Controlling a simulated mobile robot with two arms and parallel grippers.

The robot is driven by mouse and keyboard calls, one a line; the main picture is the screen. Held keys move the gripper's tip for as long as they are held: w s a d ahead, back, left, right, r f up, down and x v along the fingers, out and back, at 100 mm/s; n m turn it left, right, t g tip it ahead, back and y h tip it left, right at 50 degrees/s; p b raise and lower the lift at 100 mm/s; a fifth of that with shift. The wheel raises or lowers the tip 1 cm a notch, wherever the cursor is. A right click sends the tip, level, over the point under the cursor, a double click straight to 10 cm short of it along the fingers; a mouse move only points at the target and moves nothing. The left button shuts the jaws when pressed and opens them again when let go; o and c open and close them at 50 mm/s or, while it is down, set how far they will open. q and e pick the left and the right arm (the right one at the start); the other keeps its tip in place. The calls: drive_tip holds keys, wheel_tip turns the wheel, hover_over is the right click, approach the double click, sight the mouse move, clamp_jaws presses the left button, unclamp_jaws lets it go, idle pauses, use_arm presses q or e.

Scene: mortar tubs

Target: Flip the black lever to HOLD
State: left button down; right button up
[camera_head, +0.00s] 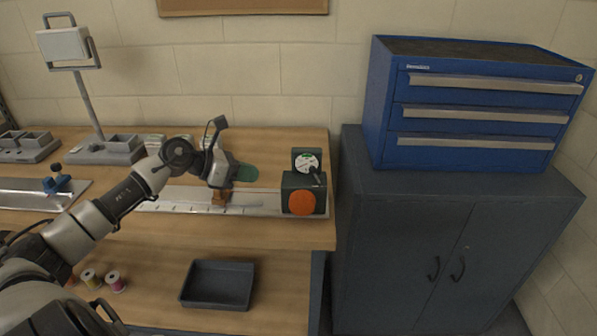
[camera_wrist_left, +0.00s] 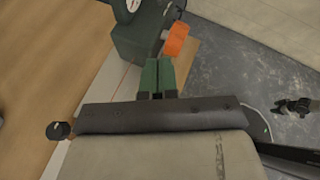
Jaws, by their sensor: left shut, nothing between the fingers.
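A dark green box (camera_head: 290,181) with an orange disc (camera_head: 302,203) on its front stands at the right end of a pale ruled rail. A white dial (camera_head: 306,161) is behind its top. A small dark piece (camera_head: 316,175) beside the dial looks like the black lever; its setting and any HOLD mark are too small to read. My left gripper (camera_head: 247,173) has green fingers, shut and empty, left of the box and apart from it. In the left wrist view the shut fingers (camera_wrist_left: 158,75) point towards the box (camera_wrist_left: 138,40) and orange disc (camera_wrist_left: 176,38).
The pale rail (camera_head: 160,205) runs along the wooden bench, with a brown block (camera_head: 220,197) below my gripper. A dark tray (camera_head: 217,285) and spools (camera_head: 115,281) are on the lower front surface. A grey cabinet (camera_head: 400,240) with a blue drawer chest (camera_head: 470,105) stands right.

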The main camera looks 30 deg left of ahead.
use_arm(q)
drive_tip(key=p, duration=0.3)
approach(316, 176)
wheel_tip(316, 176, down, 3)
drive_tip(key=shift+w+d+r+p, duration=0.15)
drive_tip(key=shift+w+d+p, duration=0.4)
drive_tip(key=shift+w, duration=0.4)
drive_tip(key=shift+w+d+r+p, duration=0.1)
drive_tip(key=shift+w+d+p, duration=0.2)
drive_tip(key=shift+w+d, duration=0.55)
drive_tip(key=shift+w+a, duration=0.1)
drive_tip(key=shift+a, duration=0.05)
drive_tip(key=shift+r+p, duration=0.3)
drive_tip(key=shift+p, duration=0.15)
drive_tip(key=shift+w+r+y+p, duration=0.1)
drive_tip(key=shift+y+p, duration=0.3)
drive_tip(key=shift+p, duration=0.1)
